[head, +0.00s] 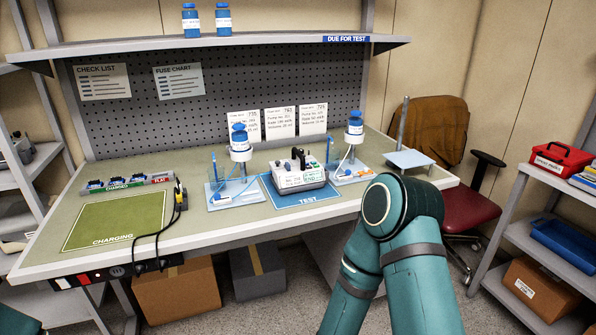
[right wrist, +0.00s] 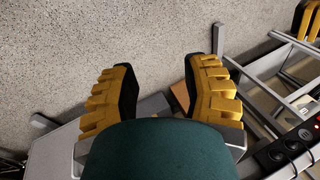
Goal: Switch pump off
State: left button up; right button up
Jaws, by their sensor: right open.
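The white and grey pump (head: 300,178) stands on the blue TEST mat (head: 308,199) on the bench, with a dark clamp on top. Its display and buttons are too small to read. My right arm rises in front of the bench's right part; its gripper is outside the head view. In the right wrist view my right gripper (right wrist: 158,80) is open and empty, with yellow fingers wide apart over the floor, away from the pump. A yellow gripper part, apparently my left gripper (right wrist: 306,20), shows cut off at the top right corner; its opening cannot be told.
Bottle stands (head: 222,193) with blue-capped bottles flank the pump, with tubing beside them. A green CHARGING mat (head: 118,222) lies clear at left, near black cables (head: 160,236). A metal post (head: 402,125) and red chair (head: 462,208) are at right. A shelf hangs above.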

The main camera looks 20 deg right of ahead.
jog(key=shift+o, duration=0.2)
grip_shut()
dwell(1.1)
pick_arm(q)
grip_shut()
